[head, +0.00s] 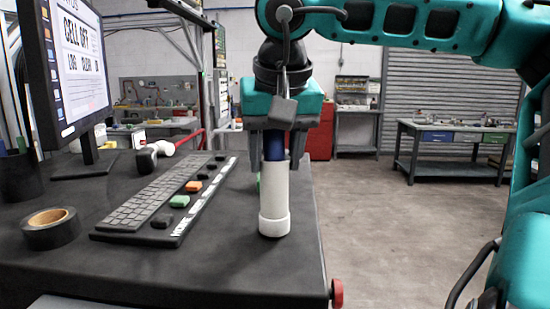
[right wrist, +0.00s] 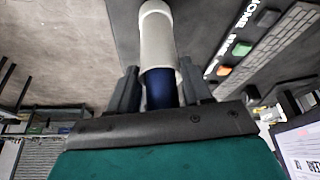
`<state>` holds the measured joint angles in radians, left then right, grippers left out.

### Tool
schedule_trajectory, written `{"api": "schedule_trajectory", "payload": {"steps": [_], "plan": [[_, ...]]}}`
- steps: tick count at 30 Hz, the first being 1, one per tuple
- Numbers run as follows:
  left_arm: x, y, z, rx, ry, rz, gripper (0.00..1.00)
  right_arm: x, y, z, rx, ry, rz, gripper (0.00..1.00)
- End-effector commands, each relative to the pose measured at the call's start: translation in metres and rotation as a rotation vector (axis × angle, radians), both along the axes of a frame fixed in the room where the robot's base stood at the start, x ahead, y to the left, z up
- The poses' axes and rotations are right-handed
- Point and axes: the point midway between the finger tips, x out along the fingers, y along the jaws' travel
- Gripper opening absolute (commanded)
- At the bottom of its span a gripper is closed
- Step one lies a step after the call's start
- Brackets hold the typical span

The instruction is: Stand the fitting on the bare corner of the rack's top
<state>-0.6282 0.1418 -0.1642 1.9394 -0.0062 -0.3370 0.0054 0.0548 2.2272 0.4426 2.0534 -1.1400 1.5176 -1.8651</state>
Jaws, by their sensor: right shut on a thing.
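The fitting (head: 274,195) is a white cylinder with a wider white collar at its lower end and a dark blue upper part. My right gripper (head: 275,160) points down and is shut on the blue part. The fitting is upright over the right side of the rack's dark top (head: 240,272). I cannot tell whether its lower end touches the top. The right wrist view shows the white end of the fitting (right wrist: 158,35) extending beyond the two fingers (right wrist: 160,85). The near right corner of the top is bare. My left gripper is not in view.
A keyboard panel (head: 150,200) with coloured keys lies left of the fitting. A tape roll (head: 51,228) and a monitor (head: 75,70) stand farther left. A red knob (head: 337,293) sticks out beside the near right corner. Open floor (head: 390,220) lies to the right.

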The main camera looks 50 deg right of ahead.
Motion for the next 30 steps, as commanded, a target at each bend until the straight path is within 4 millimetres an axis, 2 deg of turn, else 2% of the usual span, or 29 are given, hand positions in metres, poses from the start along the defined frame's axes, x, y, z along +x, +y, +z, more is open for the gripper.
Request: {"api": "schedule_trajectory", "payload": {"steps": [10,11,18,26,30], "plan": [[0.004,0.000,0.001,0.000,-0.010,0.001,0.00,0.000,0.000,-0.005,0.000,-0.003,0.001,0.04],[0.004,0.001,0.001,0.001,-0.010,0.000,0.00,0.000,0.000,-0.005,0.000,-0.001,0.000,0.50],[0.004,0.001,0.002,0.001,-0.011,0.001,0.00,0.000,0.000,-0.004,0.000,-0.001,0.000,0.73],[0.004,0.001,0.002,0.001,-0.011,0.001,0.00,0.000,0.000,-0.003,0.000,-0.002,-0.001,0.75],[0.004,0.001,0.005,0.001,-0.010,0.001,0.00,-0.002,0.002,0.008,-0.002,-0.005,-0.001,0.75]]}}
